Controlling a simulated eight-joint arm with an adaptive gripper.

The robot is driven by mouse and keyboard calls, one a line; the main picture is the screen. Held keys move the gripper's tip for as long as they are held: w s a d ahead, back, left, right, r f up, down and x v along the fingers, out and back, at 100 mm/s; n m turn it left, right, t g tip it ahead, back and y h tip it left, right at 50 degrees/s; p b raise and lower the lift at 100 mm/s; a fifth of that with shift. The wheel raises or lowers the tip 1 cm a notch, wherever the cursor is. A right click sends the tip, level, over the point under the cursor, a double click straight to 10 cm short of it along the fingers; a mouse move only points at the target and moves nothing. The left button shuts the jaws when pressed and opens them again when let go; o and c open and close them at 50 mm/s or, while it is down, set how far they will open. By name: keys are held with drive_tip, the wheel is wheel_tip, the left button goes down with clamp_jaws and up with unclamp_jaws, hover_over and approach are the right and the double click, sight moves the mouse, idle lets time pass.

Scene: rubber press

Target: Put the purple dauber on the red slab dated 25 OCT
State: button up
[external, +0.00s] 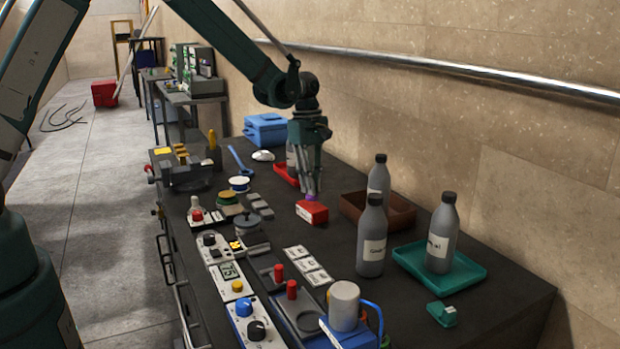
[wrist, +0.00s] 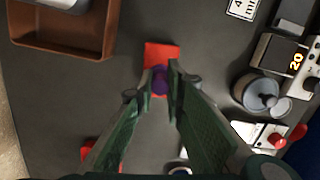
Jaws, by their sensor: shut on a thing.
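The purple dauber (wrist: 159,82) is between the fingertips of my gripper (wrist: 160,76) in the wrist view. In the external view a bit of the purple dauber (external: 309,197) shows just under my gripper (external: 310,189), which is shut on it. The red slab (external: 312,212) lies on the dark bench directly below, and it also shows in the wrist view (wrist: 161,52). The dauber is over the slab's top; I cannot tell if it touches. A pale label on the slab's side is too small to read.
A brown tray (external: 354,208) stands right of the slab, with a grey bottle (external: 378,178) by it. Another bottle (external: 371,236) stands nearer. White labelled tiles (external: 308,264) and control boxes line the left and front.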

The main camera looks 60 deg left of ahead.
drive_tip(key=shift+f, duration=0.9)
drive_tip(key=shift+f, duration=0.2)
drive_tip(key=o, duration=0.9)
drive_tip(key=shift+r, duration=0.25)
drive_tip(key=r, duration=0.4)
drive_tip(key=a+r, duration=0.1)
drive_tip(key=r, duration=0.6)
drive_tip(key=shift+s+a+r, duration=0.1)
drive_tip(key=shift+a+r, duration=0.1)
drive_tip(key=shift+r, duration=0.2)
drive_tip(key=shift+r, duration=0.1)
